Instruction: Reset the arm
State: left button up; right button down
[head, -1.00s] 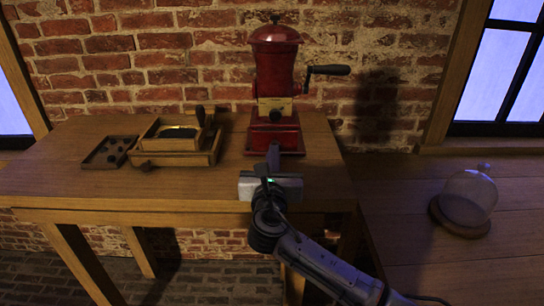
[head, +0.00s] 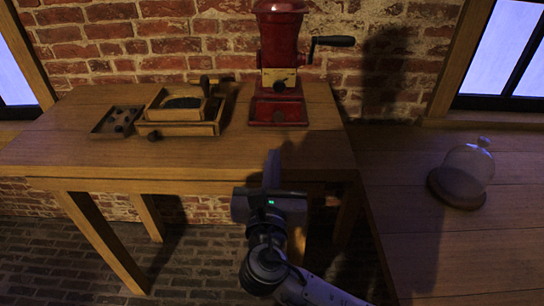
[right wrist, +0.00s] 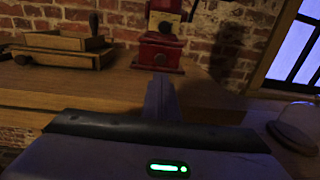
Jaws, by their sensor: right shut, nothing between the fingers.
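My right gripper (head: 272,165) is shut and empty, in front of the table's front edge in the head view. Its closed fingers (right wrist: 160,97) point toward the red grinder in the right wrist view. The red grinder (head: 279,40) with a side crank stands at the back of the wooden table (head: 90,165), and its base also shows in the right wrist view (right wrist: 160,48). The gripper is apart from the grinder and touches nothing that I can see. My left gripper is not in view.
A wooden box (head: 183,128) with a dark-filled compartment and a small tray (head: 117,121) with dark pieces sit at the table's left. A glass dome (head: 468,165) on a round wooden base stands on the right-hand table (head: 480,245). The brick wall is behind.

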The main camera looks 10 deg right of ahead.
jog(key=s+d+f+m+g, duration=0.4)
jog(key=s+d+f+m, duration=0.15)
jog(key=f+m, duration=0.25)
jog(key=s+d+f+m+g, duration=0.4)
jog(key=s+f+m, duration=0.3)
jog(key=m, duration=0.1)
jog(key=s+d+f+m+g+y, duration=0.2)
jog(key=s+d+f+m+g, duration=0.1)
jog(key=s+m, duration=0.6)
jog(key=s+d+f+m+g+y, duration=0.2)
jog(key=s+d+m+g, duration=0.1)
jog(key=s+m, duration=0.55)
jog(key=w+a+f+n+t+y, duration=0.2)
jog(key=a+f+t, duration=0.3)
jog(key=f, duration=0.7)
jog(key=shift+w+a+f, duration=0.2)
jog(key=shift+w+a, duration=0.15)
jog(key=shift+w, duration=0.05)
